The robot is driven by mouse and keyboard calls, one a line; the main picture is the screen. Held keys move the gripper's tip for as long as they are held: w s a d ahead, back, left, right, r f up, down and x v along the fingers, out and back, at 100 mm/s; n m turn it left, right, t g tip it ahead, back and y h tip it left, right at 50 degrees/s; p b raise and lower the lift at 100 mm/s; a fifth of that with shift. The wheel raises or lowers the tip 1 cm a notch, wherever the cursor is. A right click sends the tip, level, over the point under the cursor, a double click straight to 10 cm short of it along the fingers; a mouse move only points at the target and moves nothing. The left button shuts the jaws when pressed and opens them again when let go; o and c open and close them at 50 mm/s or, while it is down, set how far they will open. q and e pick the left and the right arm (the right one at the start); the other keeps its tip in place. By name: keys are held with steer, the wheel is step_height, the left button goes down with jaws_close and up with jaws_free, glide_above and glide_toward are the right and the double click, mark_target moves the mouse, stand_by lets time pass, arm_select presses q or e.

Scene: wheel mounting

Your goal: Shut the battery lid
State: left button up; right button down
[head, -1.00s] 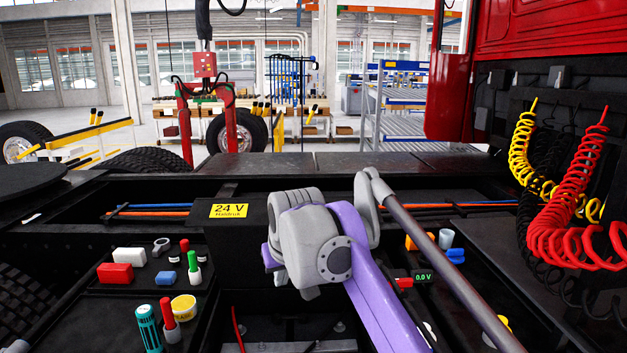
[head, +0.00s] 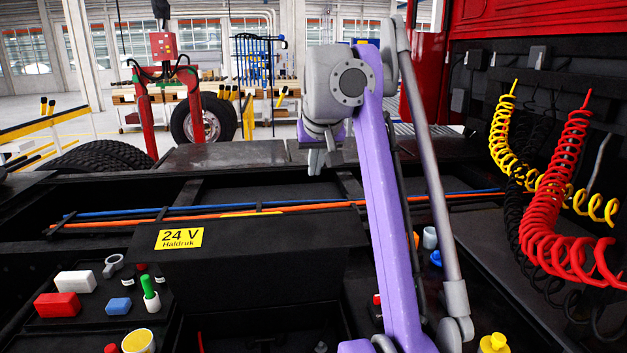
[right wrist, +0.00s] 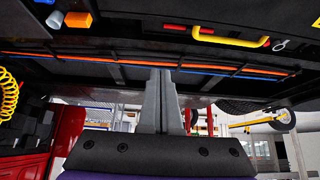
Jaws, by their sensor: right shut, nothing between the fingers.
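The battery lid (head: 250,265) is a black panel with a yellow "24 V Haldruk" label (head: 180,238) on the side facing me. It stands raised behind the open compartment (head: 262,338). A yellow handle (head: 250,213) shows just over its top edge; in the right wrist view the handle (right wrist: 230,38) is on the lid's far side. My right gripper (head: 316,165) is shut and empty, pointing down above and beyond the lid, apart from it. Its fingers also show in the right wrist view (right wrist: 161,75). My left gripper is out of view.
Orange and blue lines (head: 130,212) run across the frame behind the lid. Small parts, including a red block (head: 57,305) and a white block (head: 75,282), lie on the left tray. Red coiled hose (head: 548,210) and yellow coiled hose (head: 505,140) hang at right.

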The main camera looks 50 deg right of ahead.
steer(key=shift+w+d+f+b, duration=0.15)
steer(key=shift+f+b, duration=0.7)
steer(key=shift+f, duration=1.25)
steer(key=shift+w+d+f+b, duration=0.15)
steer(key=shift+f+b, duration=0.65)
steer(key=shift+f, duration=1.3)
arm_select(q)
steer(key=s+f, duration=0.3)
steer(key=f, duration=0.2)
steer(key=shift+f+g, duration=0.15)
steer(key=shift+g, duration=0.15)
arm_select(e)
steer(key=shift+w, duration=0.1)
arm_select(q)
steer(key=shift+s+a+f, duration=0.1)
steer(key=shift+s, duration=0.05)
arm_select(e)
steer(key=shift+f, duration=0.1)
